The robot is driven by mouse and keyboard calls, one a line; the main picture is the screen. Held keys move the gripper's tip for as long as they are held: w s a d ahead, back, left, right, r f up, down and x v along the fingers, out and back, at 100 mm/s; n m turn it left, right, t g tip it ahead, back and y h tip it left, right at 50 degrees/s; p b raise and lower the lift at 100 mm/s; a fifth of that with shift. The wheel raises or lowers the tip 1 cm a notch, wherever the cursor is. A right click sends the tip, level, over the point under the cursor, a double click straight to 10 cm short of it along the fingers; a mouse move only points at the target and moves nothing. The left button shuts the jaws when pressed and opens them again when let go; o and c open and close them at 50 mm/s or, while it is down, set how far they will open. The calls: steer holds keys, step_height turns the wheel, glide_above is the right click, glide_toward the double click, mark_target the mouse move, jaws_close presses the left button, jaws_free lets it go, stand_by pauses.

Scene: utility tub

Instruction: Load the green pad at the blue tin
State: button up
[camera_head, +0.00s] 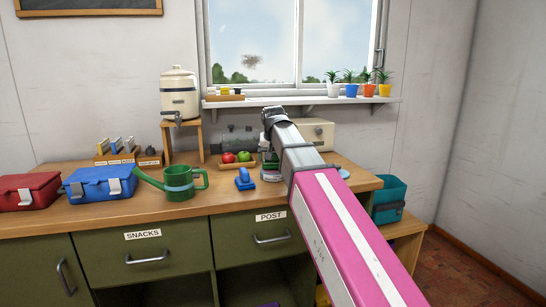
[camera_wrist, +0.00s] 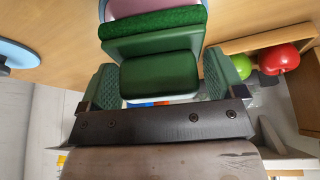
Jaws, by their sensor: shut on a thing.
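The green pad (camera_wrist: 160,75) sits between the fingers of my gripper (camera_wrist: 160,82) in the wrist view. It is a smooth green block with a fuzzy dark green layer along its far edge. My gripper is shut on it, a textured green finger on each side. In the head view my arm hides most of the gripper, which is over the right part of the counter. The blue tin (camera_head: 100,184), a box with pale clasps, stands on the counter at the left, well away from my gripper. Its lid looks shut.
A red tin (camera_head: 28,191) stands left of the blue one. A fruit tray (camera_head: 238,165) is close behind. A light-blue disc (camera_wrist: 18,54) lies nearby.

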steer(key=shift+f, duration=0.6)
stand_by(1.6)
steer(key=shift+r, duration=0.15)
steer(key=shift+r, duration=3.45)
